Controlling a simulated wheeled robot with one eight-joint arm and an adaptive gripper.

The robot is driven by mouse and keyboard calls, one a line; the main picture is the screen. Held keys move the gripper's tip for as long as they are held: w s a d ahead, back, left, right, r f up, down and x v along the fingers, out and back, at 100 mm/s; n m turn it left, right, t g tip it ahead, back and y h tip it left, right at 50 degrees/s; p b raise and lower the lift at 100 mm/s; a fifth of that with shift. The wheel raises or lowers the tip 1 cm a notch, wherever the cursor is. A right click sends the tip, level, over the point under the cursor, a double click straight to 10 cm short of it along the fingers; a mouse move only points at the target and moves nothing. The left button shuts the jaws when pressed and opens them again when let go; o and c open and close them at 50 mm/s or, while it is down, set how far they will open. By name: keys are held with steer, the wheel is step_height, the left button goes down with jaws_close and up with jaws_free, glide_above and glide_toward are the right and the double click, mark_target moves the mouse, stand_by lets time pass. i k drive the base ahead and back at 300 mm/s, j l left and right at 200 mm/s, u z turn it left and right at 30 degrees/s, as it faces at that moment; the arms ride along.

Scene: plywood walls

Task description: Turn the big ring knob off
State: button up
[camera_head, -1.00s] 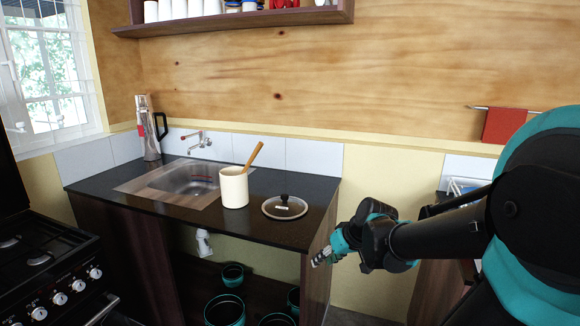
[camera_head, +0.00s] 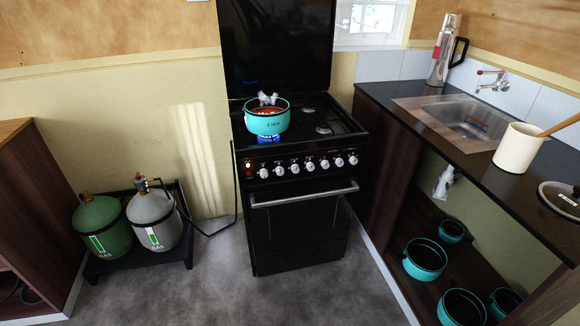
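The black stove (camera_head: 300,215) stands against the wall in the middle of the view. A row of several pale knobs (camera_head: 308,166) runs along its front panel; the pictures do not make clear which one is the big ring knob. A teal pot (camera_head: 267,121) with reddish contents sits on the front left burner. A blue flame (camera_head: 268,139) shows under the pot. A small orange light glows at the panel's left end. My gripper is outside the view.
Two gas cylinders, one green (camera_head: 98,226) and one grey (camera_head: 154,217), stand on a low black stand at left. A dark counter (camera_head: 440,135) with a sink (camera_head: 462,120) stands at right, with teal pots on the shelf below. The grey floor (camera_head: 225,285) before the stove is clear.

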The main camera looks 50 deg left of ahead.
mark_target(263, 172)
steer(key=u, duration=2.05)
